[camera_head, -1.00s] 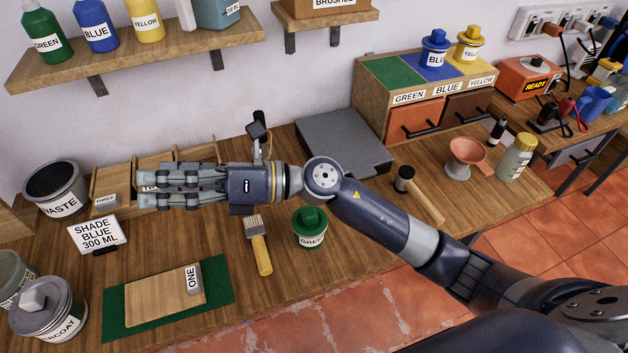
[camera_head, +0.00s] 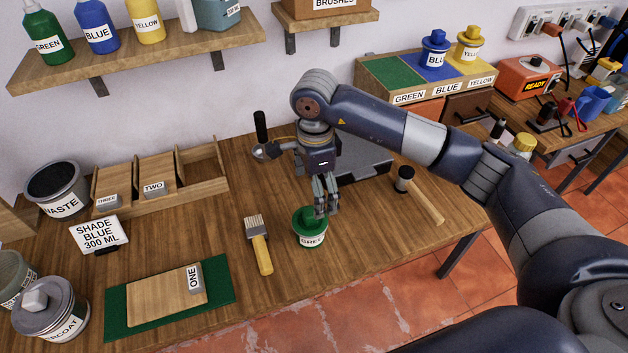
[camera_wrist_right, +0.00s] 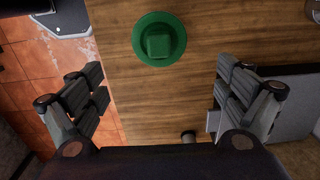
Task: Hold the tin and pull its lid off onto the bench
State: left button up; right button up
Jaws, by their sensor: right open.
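The green tin (camera_head: 309,234) stands upright on the bench, with its green lid and square knob (camera_head: 309,215) on top. The right wrist view shows the lid from above (camera_wrist_right: 159,39), off the upper middle, between the lines of the two finger sets but beyond them. My right gripper (camera_head: 326,207) is open and empty, pointing down just above and behind the green tin, its fingers overlapping the tin's back edge in the head view. The fingers also show spread in the wrist view (camera_wrist_right: 163,95). A grey-lidded tin labelled "...COAT" (camera_head: 50,309) stands at the lower left. My left gripper is out of view.
A brush (camera_head: 258,245) lies left of the green tin. A mallet (camera_head: 420,195) lies to its right, near the bench edge. A grey slab (camera_head: 368,165) is behind my gripper. A board on a green mat (camera_head: 120,318) lies at front left.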

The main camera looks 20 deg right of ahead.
aim_at(310, 218)
notch_tip(310, 218, down, 9)
jog(key=shift+r+p, duration=0.1)
jog(key=shift+p, duration=1.05)
jog(key=shift+c, duration=0.4)
